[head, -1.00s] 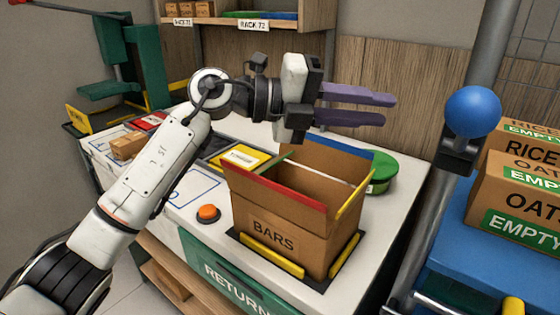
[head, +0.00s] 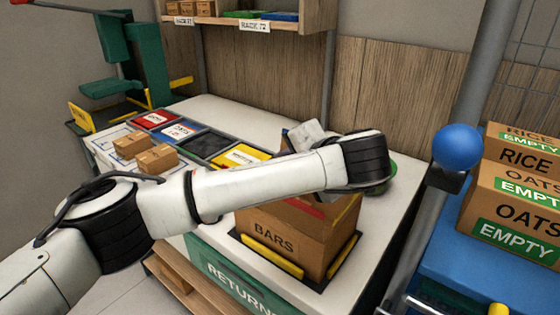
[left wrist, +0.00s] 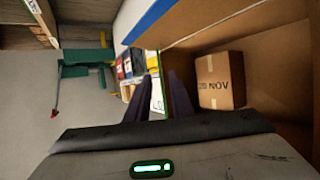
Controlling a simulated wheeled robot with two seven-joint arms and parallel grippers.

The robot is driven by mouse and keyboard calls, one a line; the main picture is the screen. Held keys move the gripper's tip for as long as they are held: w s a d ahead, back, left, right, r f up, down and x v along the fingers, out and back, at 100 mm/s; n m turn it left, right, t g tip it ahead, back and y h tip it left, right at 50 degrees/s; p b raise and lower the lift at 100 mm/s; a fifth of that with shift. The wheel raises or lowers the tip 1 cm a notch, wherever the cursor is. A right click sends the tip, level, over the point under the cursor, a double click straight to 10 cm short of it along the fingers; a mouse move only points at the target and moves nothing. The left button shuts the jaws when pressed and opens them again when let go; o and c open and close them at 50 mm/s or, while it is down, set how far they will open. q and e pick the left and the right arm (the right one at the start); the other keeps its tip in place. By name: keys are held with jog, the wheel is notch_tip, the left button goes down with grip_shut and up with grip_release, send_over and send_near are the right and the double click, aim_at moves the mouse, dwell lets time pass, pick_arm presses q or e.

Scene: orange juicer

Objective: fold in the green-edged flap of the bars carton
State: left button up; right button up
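The bars carton (head: 270,235) stands upright on the counter, its top mostly hidden behind my left arm in the head view. Its green-edged flap (left wrist: 161,85) shows in the left wrist view as a thin green line, seen nearly edge-on between the fingers. I cannot tell whether either finger touches it. My left gripper (left wrist: 158,88) is open, its two purple fingers apart at the carton's rim. In the head view the fingers are hidden behind the arm. A blue-edged flap (left wrist: 152,18) stands out at the top of the wrist view. My right gripper is not in view.
A small brown box (left wrist: 220,80) lies inside the carton. Yellow guides (head: 272,257) flank the carton's base. Two small boxes (head: 157,158) and coloured trays (head: 205,145) are on the left of the counter. A blue ball-topped post (head: 457,148) stands at right.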

pick_arm(q)
jog(key=shift+p+x, duration=0.4)
jog(key=shift+x, duration=2)
jog(key=shift+c, duration=0.3)
grip_shut()
